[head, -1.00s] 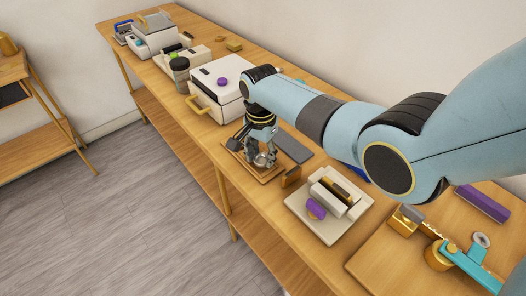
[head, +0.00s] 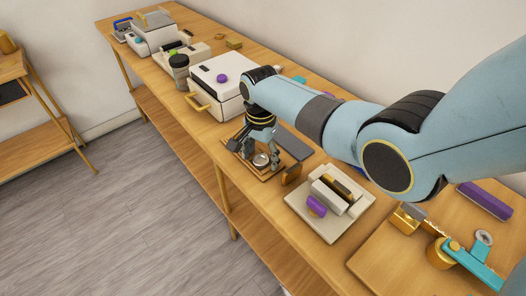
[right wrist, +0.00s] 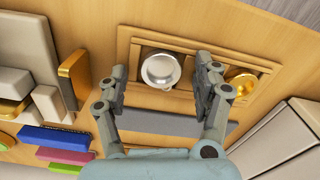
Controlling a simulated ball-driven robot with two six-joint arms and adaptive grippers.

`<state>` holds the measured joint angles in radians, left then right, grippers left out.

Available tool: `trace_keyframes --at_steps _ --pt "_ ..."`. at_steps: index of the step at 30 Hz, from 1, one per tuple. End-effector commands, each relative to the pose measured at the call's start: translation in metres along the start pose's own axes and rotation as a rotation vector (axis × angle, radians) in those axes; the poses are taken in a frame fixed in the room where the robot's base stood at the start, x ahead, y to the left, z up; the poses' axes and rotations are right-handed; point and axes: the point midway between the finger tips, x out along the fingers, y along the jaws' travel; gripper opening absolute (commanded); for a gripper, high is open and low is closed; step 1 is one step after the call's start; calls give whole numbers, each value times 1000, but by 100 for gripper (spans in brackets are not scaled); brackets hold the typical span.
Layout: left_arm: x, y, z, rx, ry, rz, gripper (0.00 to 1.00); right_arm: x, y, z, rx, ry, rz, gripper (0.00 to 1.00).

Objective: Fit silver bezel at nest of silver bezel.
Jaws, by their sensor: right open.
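The silver bezel (head: 261,160) is a small round ring-like piece in a shallow wooden tray (right wrist: 132,46). In the right wrist view the silver bezel (right wrist: 160,71) sits in the tray's left part, with a light round centre. A gold bezel (right wrist: 243,82) lies in the tray's right part. My right gripper (right wrist: 162,64) is open, pointing down, one finger on each side of the silver bezel, with visible gaps. In the head view my right gripper (head: 263,156) is over the tray. Whether the bezel is fully seated cannot be told. My left gripper is out of view.
A grey flat slab (head: 293,143) lies beside the tray, with an upright gold-brown block (head: 291,175) near it. A cream press-like device (head: 318,222) with a purple part stands nearer. A white box (head: 215,75) with a gold handle stands beyond the tray.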

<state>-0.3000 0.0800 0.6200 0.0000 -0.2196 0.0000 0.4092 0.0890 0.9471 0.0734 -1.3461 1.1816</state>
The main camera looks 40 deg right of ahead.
Motion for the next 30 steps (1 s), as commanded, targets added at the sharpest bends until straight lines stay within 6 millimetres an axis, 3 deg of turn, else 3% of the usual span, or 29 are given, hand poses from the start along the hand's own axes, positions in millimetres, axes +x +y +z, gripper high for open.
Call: trace_keyframes --at_steps 7,15,21,30 --pt "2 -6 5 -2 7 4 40 -20 -1 -1 1 2 -4 67" --pt "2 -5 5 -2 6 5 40 -80 -1 -2 1 1 -3 67" --pt "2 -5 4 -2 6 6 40 -111 -1 -2 1 -1 -2 67" --pt "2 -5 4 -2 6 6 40 -120 -1 -2 1 -2 0 67"
